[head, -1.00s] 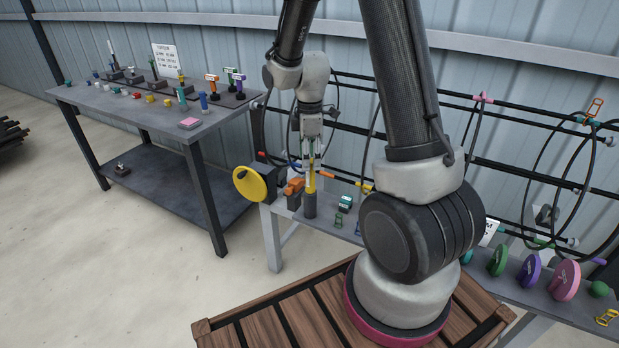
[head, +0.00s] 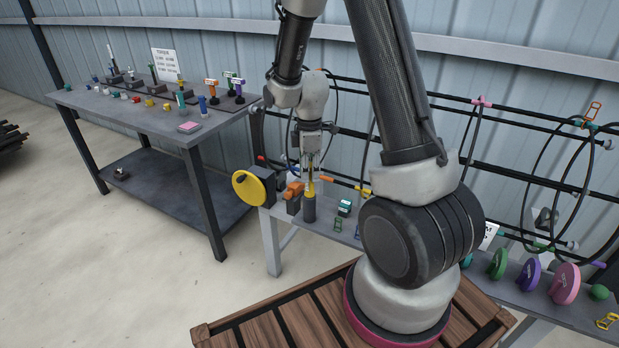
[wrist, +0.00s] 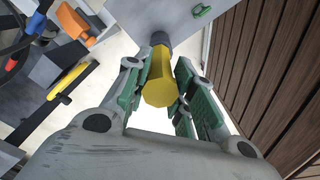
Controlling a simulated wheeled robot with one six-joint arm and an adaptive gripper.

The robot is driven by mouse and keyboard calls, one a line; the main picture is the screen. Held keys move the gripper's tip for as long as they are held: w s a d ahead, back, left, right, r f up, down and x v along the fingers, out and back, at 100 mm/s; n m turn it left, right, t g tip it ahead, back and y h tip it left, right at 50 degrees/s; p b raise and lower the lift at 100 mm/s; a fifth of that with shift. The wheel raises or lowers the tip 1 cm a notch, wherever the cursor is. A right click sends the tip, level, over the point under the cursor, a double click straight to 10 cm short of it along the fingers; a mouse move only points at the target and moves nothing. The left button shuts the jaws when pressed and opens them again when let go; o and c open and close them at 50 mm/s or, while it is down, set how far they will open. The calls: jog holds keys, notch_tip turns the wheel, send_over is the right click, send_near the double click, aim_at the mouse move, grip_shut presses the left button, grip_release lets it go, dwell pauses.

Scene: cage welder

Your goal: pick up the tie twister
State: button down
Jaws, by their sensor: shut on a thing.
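The tie twister, a tool with a yellow handle (head: 310,187), stands upright in a dark cylindrical holder (head: 309,209) at the left end of the narrow bench. My gripper (head: 312,171) points down over it and is shut on the handle, hiding much of it in the head view. In the wrist view the yellow handle (wrist: 160,82) lies between my green-padded fingers, its faceted end toward the camera. Its lower end meets the dark holder (wrist: 160,38). The tool's working end is hidden.
Left of the holder, close by, are an orange item (head: 294,189) and a yellow disc (head: 249,188). A small teal-topped box (head: 345,208) stands to the right. Black bars (head: 350,82) run behind the bench. Another table (head: 150,112) with small parts stands at left.

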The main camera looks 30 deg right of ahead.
jog(key=shift+r, duration=0.1)
notch_tip(320, 180, up, 18)
dwell(0.5)
